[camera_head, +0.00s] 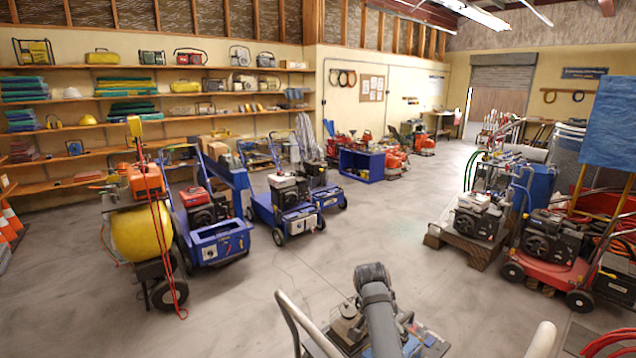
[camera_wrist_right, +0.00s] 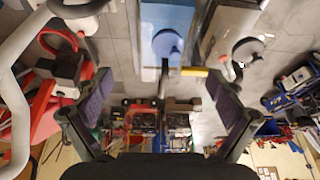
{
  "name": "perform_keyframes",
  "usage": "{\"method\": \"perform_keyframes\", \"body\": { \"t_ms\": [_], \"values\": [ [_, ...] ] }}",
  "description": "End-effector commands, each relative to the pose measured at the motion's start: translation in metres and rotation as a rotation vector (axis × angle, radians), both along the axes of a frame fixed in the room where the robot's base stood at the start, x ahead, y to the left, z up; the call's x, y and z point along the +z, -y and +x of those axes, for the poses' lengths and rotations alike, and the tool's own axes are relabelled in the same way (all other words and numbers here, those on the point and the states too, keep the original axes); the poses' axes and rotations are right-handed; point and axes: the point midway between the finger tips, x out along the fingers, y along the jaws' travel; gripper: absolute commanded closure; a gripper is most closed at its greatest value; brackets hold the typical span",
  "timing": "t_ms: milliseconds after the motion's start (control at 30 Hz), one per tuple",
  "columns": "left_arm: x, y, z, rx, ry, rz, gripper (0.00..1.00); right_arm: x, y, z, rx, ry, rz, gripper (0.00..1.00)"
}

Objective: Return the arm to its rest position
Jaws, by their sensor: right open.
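My right gripper (camera_wrist_right: 153,80) shows in the right wrist view. Its two dark fingers are spread wide apart, with nothing held between them. A grey arm link of mine rises at the bottom middle of the head view; no gripper fingers can be made out there. Below and around it is a machine (camera_head: 428,340), mostly cut off by the lower edge. A pale curved handle (camera_head: 292,312) stands left of my arm, and a pale bar end (camera_head: 541,340) stands to its right. A white tube (camera_wrist_right: 22,85) also runs along the left of the wrist view. My left gripper is not seen.
Blue wheeled machines (camera_head: 215,243) and a yellow-tanked unit (camera_head: 143,234) stand at left. A red wheeled machine (camera_head: 550,262) and an engine on a pallet (camera_head: 480,217) stand at right. The concrete floor (camera_head: 395,222) between them is clear. Loaded shelves (camera_head: 175,122) line the back wall.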

Motion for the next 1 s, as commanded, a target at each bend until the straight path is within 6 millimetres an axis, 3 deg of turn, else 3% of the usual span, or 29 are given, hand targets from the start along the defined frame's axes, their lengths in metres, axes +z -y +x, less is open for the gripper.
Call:
{"method": "perform_keyframes", "body": {
  "t_ms": [67, 133, 300, 433, 600, 700, 1000],
  "values": [
    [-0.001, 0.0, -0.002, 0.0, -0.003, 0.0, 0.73, -0.02, 0.013, -0.016, 0.029, -0.015, 0.003, 0.06],
    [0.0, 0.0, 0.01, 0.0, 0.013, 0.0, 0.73, -0.036, 0.024, -0.032, 0.065, -0.026, 0.006, 0.06],
    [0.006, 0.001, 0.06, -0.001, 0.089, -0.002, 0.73, -0.075, 0.054, -0.089, 0.2, -0.048, 0.003, 0.06],
    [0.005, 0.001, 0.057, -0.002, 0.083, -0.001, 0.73, -0.093, 0.073, -0.146, 0.353, -0.062, -0.019, 0.06],
    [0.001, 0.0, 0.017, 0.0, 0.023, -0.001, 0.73, -0.096, 0.082, -0.204, 0.537, -0.071, -0.05, 0.06],
    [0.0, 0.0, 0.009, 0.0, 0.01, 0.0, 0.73, -0.092, 0.082, -0.23, 0.632, -0.076, -0.064, 0.06],
    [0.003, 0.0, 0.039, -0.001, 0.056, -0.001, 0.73, -0.072, 0.072, -0.291, 0.873, -0.079, -0.09, 0.06]
  ]
}}
